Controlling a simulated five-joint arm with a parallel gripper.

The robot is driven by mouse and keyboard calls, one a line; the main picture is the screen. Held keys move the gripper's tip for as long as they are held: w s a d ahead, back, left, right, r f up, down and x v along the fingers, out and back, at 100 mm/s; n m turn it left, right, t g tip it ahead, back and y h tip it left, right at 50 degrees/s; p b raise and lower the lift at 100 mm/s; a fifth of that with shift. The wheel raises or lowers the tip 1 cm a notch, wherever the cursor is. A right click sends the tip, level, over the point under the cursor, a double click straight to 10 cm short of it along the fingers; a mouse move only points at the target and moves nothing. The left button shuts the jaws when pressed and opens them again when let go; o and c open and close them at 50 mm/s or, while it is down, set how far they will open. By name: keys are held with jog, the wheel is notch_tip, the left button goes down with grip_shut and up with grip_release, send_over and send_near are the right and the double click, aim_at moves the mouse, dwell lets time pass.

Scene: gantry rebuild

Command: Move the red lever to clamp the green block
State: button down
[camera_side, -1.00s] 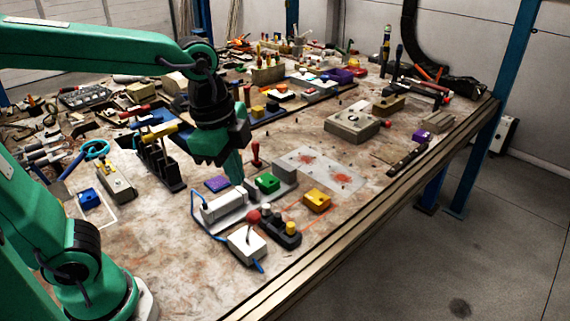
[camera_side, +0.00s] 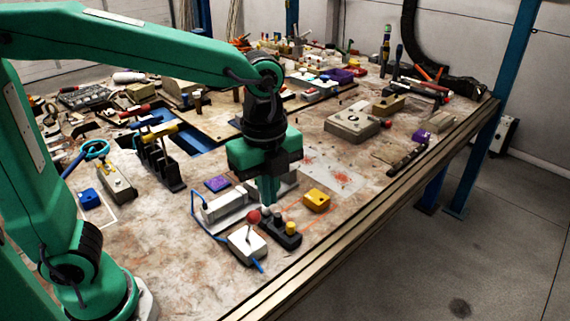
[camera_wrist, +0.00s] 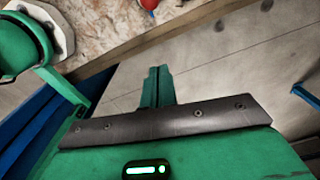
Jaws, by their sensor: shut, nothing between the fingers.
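The red ball-topped lever (camera_side: 253,217) stands on a white box (camera_side: 247,247) in the side view. Its red ball also shows at the top edge of the wrist view (camera_wrist: 149,4). My gripper (camera_side: 270,203) is shut and empty, pointing down, in the side view just right of and above the red ball. No contact with the lever can be made out. In the wrist view its closed green fingers (camera_wrist: 158,72) are seen with the lever beyond them. The green block is hidden behind my gripper in the side view. A grey-white clamp fixture (camera_side: 228,206) lies left of my fingers.
A dark base with a yellow knob (camera_side: 291,228) stands right beside the white box. A yellow block (camera_side: 317,200) lies to the right and a purple block (camera_side: 217,184) to the left. A blue cable (camera_side: 207,232) loops left of the box. The table's front edge is close.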

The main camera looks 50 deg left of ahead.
jog(key=w+a+f, duration=0.1)
jog(key=a+f, duration=0.3)
jog(key=f, duration=0.5)
jog(key=shift+a+f, duration=0.15)
jog(key=shift+f, duration=0.1)
dwell(0.5)
